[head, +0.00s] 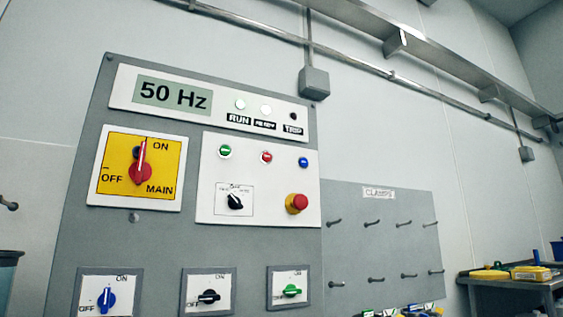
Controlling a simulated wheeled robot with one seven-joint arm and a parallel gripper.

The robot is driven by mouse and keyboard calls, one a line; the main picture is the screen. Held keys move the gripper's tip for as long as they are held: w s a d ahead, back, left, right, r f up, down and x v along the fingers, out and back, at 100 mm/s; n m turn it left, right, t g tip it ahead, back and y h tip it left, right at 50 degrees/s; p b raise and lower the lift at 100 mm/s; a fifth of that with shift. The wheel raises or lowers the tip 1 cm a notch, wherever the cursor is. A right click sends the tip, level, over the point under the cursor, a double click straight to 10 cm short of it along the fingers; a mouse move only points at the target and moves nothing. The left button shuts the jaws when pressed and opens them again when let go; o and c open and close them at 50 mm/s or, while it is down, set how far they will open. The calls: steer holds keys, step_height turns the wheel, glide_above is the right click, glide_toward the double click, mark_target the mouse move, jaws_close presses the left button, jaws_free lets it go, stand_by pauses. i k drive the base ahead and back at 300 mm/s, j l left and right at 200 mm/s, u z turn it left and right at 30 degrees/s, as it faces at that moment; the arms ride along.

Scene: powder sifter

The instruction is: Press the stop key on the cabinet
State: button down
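The grey cabinet (150,240) fills the left half of the head view. On its white key panel (260,190) there is a row of a green key (225,152), a red key (267,157) and a blue key (303,162). Their labels are too small to read, so I cannot confirm which is the stop key. A red mushroom button (297,202) on a yellow base sits below them, beside a black selector knob (235,201). The display (173,95) reads 50 Hz. My gripper is not in view.
A yellow main switch (142,168) points to ON. Three small rotary switches (107,299) line the lower cabinet. A grey board labelled CLAMPS (380,240) with several pegs stands to the right. A table (515,282) with yellow items is at far right.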

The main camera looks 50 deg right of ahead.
mark_target(266, 157)
steer(key=k+l, duration=0.25)
steer(key=l, duration=0.15)
steer(key=k+l, duration=0.2)
steer(key=l, duration=0.2)
steer(key=k+l, duration=0.25)
steer(key=l+u, duration=0.05)
steer(key=l, duration=0.05)
